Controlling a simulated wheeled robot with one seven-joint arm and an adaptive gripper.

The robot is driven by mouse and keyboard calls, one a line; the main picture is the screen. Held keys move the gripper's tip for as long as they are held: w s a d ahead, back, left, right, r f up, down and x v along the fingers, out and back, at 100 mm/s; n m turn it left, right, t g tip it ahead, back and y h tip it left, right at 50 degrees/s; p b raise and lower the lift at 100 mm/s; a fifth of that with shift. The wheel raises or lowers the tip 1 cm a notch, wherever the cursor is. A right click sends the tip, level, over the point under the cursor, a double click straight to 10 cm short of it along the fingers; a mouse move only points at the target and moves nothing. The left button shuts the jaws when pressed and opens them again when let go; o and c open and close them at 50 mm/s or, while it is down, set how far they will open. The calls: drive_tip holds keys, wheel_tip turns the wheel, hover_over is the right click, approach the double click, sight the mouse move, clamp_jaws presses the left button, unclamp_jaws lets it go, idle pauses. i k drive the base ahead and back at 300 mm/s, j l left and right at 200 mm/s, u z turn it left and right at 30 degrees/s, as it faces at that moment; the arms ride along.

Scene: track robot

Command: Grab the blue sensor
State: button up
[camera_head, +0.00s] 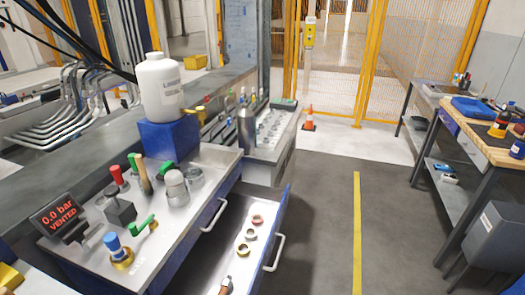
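A small upright part with a blue top (112,243) and a brass-coloured base stands at the front of the grey metal bench top (175,240). It looks like the blue sensor, but it is too small to be certain. A green-handled valve (145,225) sits close to its right. A display (62,214) reading "0.0 bar VENTED" stands to its left. My gripper is not in view.
A black block-shaped fitting (120,209), a red-topped part (117,175) and a grey cylinder (177,188) stand behind it. A white bottle (160,88) stands on a blue block (168,140). An open drawer (262,215) juts out right.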

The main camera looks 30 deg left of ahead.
sight(119, 255)
drive_tip(key=j+u, duration=0.15)
drive_tip(key=u, duration=1.8)
drive_tip(key=i+l+u, duration=0.35)
drive_tip(key=l, duration=0.3)
drive_tip(key=k+j, duration=0.05)
